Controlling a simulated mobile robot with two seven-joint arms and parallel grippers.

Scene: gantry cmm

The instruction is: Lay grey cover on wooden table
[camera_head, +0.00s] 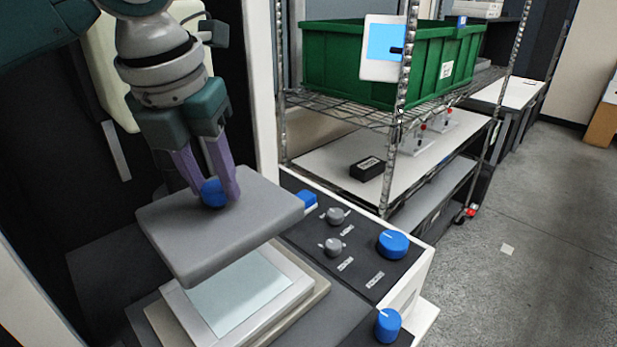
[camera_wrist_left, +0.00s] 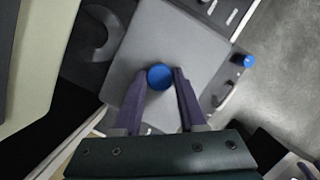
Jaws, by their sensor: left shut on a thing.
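The grey cover (camera_head: 240,222) is a flat square slab with a blue knob (camera_head: 213,193) on top. My left gripper (camera_head: 212,190) is shut on that knob and holds the cover, slightly tilted, above a framed pale glass plate (camera_head: 238,292) on the machine. The left wrist view shows the cover (camera_wrist_left: 165,45) filling the middle, with the blue knob (camera_wrist_left: 160,77) between the purple fingers of my left gripper (camera_wrist_left: 160,80).
A black control panel (camera_head: 358,262) with blue and grey knobs lies right of the cover. A wire rack (camera_head: 340,112) with a green crate (camera_head: 375,65) and a black box (camera_head: 367,168) stands behind it. Open concrete floor (camera_head: 530,210) lies to the right.

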